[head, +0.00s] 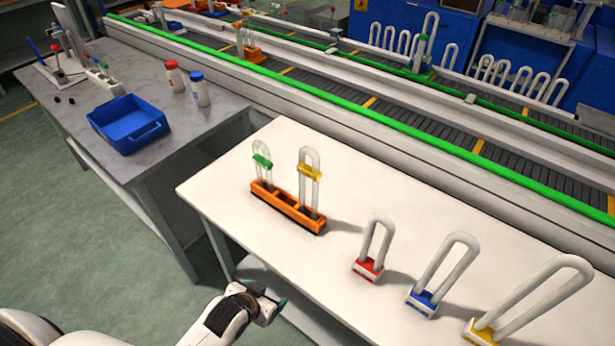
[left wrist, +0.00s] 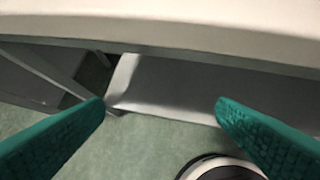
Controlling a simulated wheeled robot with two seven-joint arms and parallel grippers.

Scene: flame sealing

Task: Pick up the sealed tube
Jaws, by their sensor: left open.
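An orange rack (head: 288,210) stands on the white table, holding two upright clear looped tubes. One tube has a green clip (head: 262,160), the other a yellow clip (head: 310,171). I cannot tell which is sealed. My left gripper (head: 272,302) is low at the table's front edge, in front of and below the rack, apart from both tubes. In the left wrist view its teal fingers (left wrist: 162,108) are spread with nothing between them. My right gripper is not in view.
White loops on red (head: 368,268), blue (head: 421,301) and yellow (head: 479,332) bases stand at the right of the white table (head: 230,196). A blue bin (head: 128,124) and two bottles (head: 174,76) are on the grey table. A conveyor runs behind.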

